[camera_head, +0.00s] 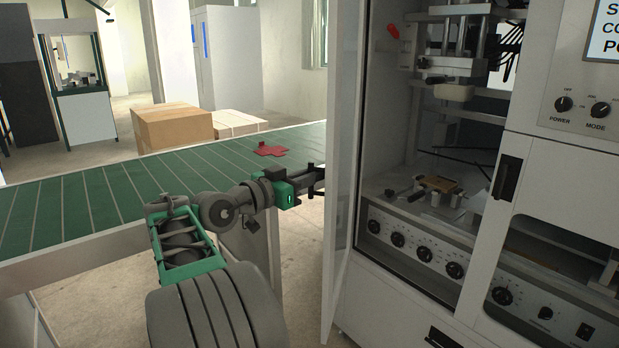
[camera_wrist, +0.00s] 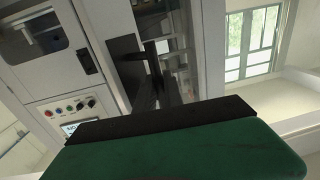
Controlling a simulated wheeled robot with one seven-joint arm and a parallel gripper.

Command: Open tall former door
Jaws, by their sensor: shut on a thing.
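The tall door (camera_head: 345,150) of the box former (camera_head: 540,180) stands open in the head view. It is swung out toward me and seen nearly edge-on, with the machine's interior showing to its right. My gripper (camera_head: 317,180) is at the door's left, outer face, at about mid-height. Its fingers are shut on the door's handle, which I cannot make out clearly. In the wrist view, dark fingers of my gripper (camera_wrist: 152,68) show past its green body, against the machine's front.
A green conveyor (camera_head: 110,195) runs behind my arm, with a red flat piece (camera_head: 271,150) on it. Cardboard boxes (camera_head: 172,127) stand beyond the conveyor. Inside the former are a press head (camera_head: 455,92) and a small fixture (camera_head: 438,186). Bare floor (camera_head: 300,245) shows left of the door.

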